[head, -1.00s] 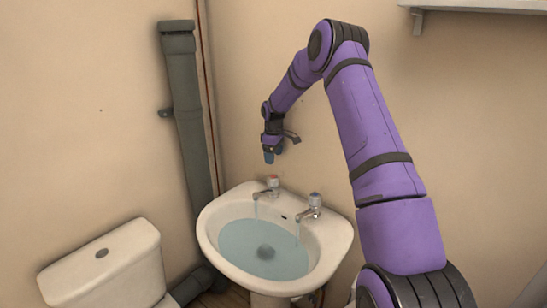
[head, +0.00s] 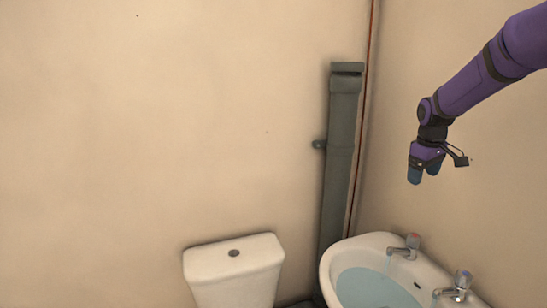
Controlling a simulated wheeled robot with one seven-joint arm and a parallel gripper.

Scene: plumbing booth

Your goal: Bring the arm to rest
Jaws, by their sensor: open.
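My gripper (head: 424,177) hangs at the end of my purple arm at the right of the head view. It points down and is open, with nothing between its blue-tipped fingers. It is above the basin's taps and apart from them. The nearer part of my arm runs out of view at the upper right.
A white basin (head: 340,254) with water in it stands at the lower right. It has a red-marked tap (head: 408,245) and a blue-marked tap (head: 458,285). A white toilet cistern (head: 235,272) is left of a grey pipe (head: 342,160). The left wall is bare.

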